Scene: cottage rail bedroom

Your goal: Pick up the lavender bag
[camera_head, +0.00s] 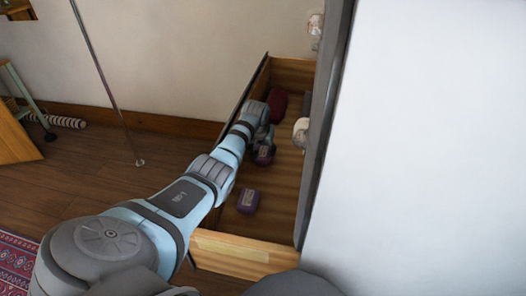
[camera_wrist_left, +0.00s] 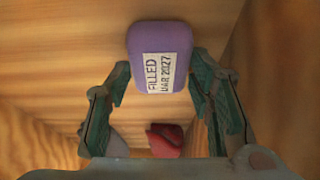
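My left gripper (camera_wrist_left: 158,72) is open, with one finger on each side of the bag's lower part. I cannot tell whether the fingers touch it. In the head view my left gripper (camera_head: 263,141) reaches down into an open wooden drawer (camera_head: 232,247), at a purple bag (camera_head: 264,156) partly hidden by it. A second, similar purple bag (camera_head: 248,201) lies nearer in the drawer. My right gripper is not in view.
A dark red item (camera_head: 279,104) lies farther back in the drawer; a red item also shows in the left wrist view (camera_wrist_left: 165,138). A white round object (camera_head: 300,132) is at the drawer's right side. The drawer walls stand close around my left gripper.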

